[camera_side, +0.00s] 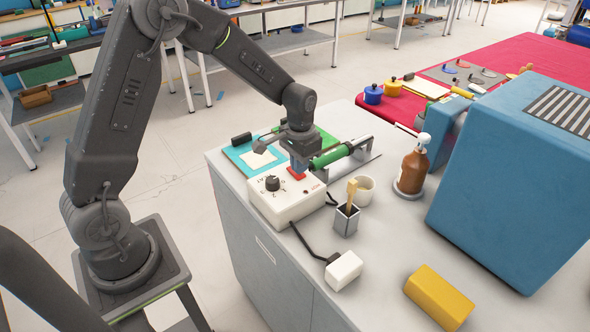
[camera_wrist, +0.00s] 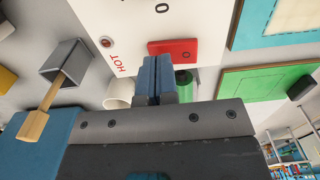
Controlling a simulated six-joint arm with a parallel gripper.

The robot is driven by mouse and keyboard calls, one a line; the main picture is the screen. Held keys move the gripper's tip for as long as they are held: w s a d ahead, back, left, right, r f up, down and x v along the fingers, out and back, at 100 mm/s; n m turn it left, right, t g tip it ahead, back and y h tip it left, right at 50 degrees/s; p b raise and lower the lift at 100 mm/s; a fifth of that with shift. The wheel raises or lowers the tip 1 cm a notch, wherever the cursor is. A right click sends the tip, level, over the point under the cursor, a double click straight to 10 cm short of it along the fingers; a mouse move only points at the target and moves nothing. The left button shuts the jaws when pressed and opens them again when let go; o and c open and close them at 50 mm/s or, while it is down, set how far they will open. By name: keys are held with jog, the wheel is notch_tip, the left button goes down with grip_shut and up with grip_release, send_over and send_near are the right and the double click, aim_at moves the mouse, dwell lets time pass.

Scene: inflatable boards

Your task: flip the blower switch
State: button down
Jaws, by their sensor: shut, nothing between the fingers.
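The white blower control box (camera_side: 283,206) sits on the grey bench top with a black knob (camera_side: 272,183) on its top face. Its red rocker switch (camera_side: 297,173) lies at the box's far right corner; it also shows in the wrist view (camera_wrist: 182,47) beside a small round red light (camera_wrist: 106,42) and the word HOT. My gripper (camera_side: 298,162) is shut and empty, with its blue fingers together. In the wrist view, the fingertips (camera_wrist: 156,62) overlap the switch's lower edge. I cannot tell whether they touch it. The side view shows them just above or at the switch.
A green-handled tool (camera_side: 331,156) lies behind the gripper. A white cup (camera_side: 364,191), a metal holder with a wooden brush (camera_side: 345,221) and a brown bottle (camera_side: 412,171) stand to the right. A black cord runs to a white block (camera_side: 343,270); a yellow block (camera_side: 439,297) lies nearer.

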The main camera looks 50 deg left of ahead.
jog(key=shift+r, duration=3.05)
jog(key=shift+r, duration=0.1)
jog(key=s+d+r+t, duration=0.2)
jog(key=s+d+r, duration=0.1)
jog(key=s+r, duration=0.65)
jog(key=s+d+r+t, duration=0.1)
jog(key=s, duration=0.5)
jog(key=s+d+r+t, duration=0.2)
jog(key=s, duration=0.4)
jog(key=shift+s+t, duration=0.3)
jog(key=shift+s, duration=0.05)
jog(key=shift+d+r, duration=0.1)
